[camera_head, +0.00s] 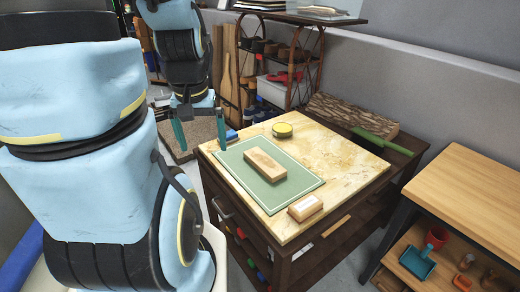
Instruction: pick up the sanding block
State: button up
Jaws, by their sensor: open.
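Two wooden blocks lie on the marble-topped table (345,160). A longer plain block (265,165) lies flat on the green mat (293,187). A smaller block (305,208) with a pale patch on top sits off the mat, near the table's front edge. I cannot tell for certain which is the sanding block; the smaller one looks more like it. My gripper (201,134) points down by the table's left edge, left of both blocks. Its two teal fingers are apart and empty, touching neither block.
A round yellow-rimmed tin (282,130) stands behind the mat. A blue item (231,134) lies at the table's left edge. A rough bark-like piece (350,115) and a green-handled tool (375,141) lie behind. A wooden bench (475,195) stands at right. Shelving is behind.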

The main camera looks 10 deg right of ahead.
aim_at(304, 208)
jog(key=i+j+z, duration=0.8)
jog(key=j+z, duration=0.3)
jog(key=j, duration=0.1)
